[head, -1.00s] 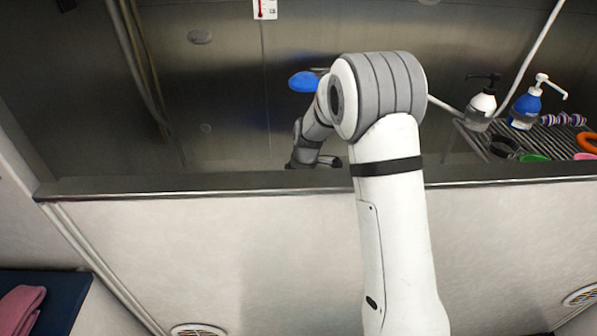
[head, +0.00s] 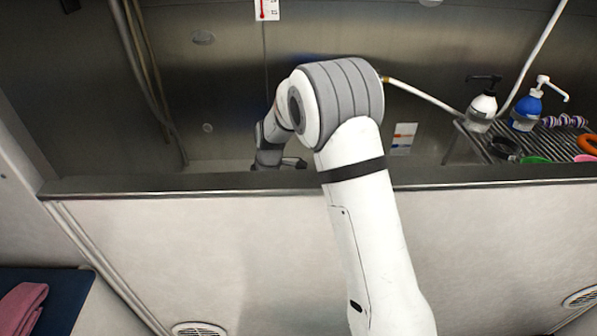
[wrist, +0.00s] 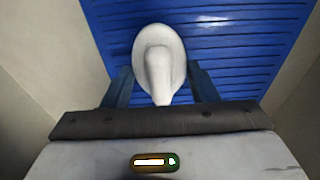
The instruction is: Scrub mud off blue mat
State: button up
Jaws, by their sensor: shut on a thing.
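The blue mat (wrist: 225,35) lies below my gripper in the wrist view, with ridges running across it. I cannot make out clear mud on its visible part. My gripper (wrist: 160,88) is shut on a white brush-like tool (wrist: 158,52), holding its narrow handle, with the rounded head over the mat. I cannot tell if its underside touches the mat. In the head view my gripper (head: 290,163) is low inside the tub, partly behind the front rim. That rim hides the mat and the tool there.
The tub's metal front rim (head: 120,186) runs between my body and the tub floor. At right, a rack (head: 480,152) holds a white pump bottle (head: 482,108), a blue pump bottle (head: 526,108) and coloured rings. A hose (head: 425,97) slants behind my arm.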

jog(key=shift+a, duration=0.8)
jog(key=shift+s+d+b, duration=0.1)
jog(key=shift+d+b, duration=0.85)
jog(key=shift+d, duration=4.35)
jog(key=shift+d+r, duration=0.2)
jog(key=shift+r, duration=0.1)
notch_tip(320, 180, up, 8)
jog(key=p, duration=0.4)
jog(key=shift+f+p, duration=0.15)
jog(key=shift+p, duration=0.15)
